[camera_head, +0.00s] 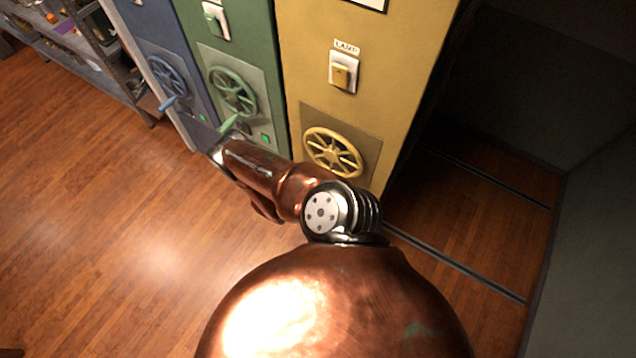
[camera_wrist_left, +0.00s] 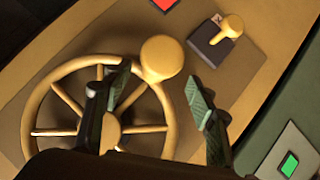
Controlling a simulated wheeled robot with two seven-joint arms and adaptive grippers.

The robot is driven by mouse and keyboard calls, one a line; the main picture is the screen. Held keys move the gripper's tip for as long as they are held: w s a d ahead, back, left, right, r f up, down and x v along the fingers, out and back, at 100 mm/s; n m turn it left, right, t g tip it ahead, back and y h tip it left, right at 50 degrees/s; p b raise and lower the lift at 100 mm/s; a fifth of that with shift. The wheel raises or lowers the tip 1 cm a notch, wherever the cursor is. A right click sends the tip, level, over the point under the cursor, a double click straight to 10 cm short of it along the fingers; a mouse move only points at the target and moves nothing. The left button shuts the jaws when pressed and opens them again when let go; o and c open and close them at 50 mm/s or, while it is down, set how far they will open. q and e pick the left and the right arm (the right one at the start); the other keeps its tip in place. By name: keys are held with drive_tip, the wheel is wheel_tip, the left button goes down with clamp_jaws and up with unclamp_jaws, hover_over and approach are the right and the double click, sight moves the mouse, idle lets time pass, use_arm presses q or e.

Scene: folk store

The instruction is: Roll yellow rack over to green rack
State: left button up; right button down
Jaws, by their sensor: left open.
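The yellow rack (camera_head: 370,70) stands upright with a spoked yellow wheel (camera_head: 333,152) low on its end panel. The green rack (camera_head: 250,55) stands directly left of it, with its own green wheel (camera_head: 233,92). In the left wrist view, the yellow wheel (camera_wrist_left: 38,105) has a round yellow handle knob (camera_wrist_left: 162,57). My left gripper (camera_wrist_left: 158,84) is open, with its two green-padded fingers spread either side of the knob's line; I cannot tell whether they touch it. My arm hides the gripper and knob in the head view. My right gripper is out of view.
A blue rack (camera_head: 155,30) stands left of the green one. Right of the yellow rack is an open aisle with floor rails (camera_head: 455,262) and a dark wall. A shelf (camera_head: 85,55) with goods is at upper left. The wooden floor at left is clear.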

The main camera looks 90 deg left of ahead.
use_arm(q)
drive_tip(key=p+v, duration=0.2)
drive_tip(key=v, duration=0.5)
idle(0.5)
drive_tip(key=shift+s+d+r, duration=0.1)
drive_tip(key=shift+s, duration=0.05)
drive_tip(key=w+d+f+m+h+b, duration=0.25)
drive_tip(key=w+d+f+b, duration=0.2)
drive_tip(key=f, duration=0.65)
drive_tip(key=w+d+f+m+g+h+b, duration=0.1)
drive_tip(key=w+d+f+m+h+b, duration=0.25)
drive_tip(key=f, duration=0.75)
drive_tip(key=w+d+f+m+b, duration=0.35)
drive_tip(key=w+f+b, duration=0.2)
drive_tip(key=f, duration=0.55)
drive_tip(key=w+d+f+m+g+h+b, duration=0.1)
drive_tip(key=d+f+m+g+b, duration=0.2)
drive_tip(key=d+f, duration=0.4)
drive_tip(key=w+d+f+m+g+h+b, duration=0.1)
drive_tip(key=d+f+m+g+b, duration=0.3)
drive_tip(key=f, duration=1.2)
drive_tip(key=d+b, duration=0.3)
drive_tip(key=shift+w+f+m, duration=0.2)
drive_tip(key=shift+f+m, duration=0.05)
drive_tip(key=shift+m, duration=0.1)
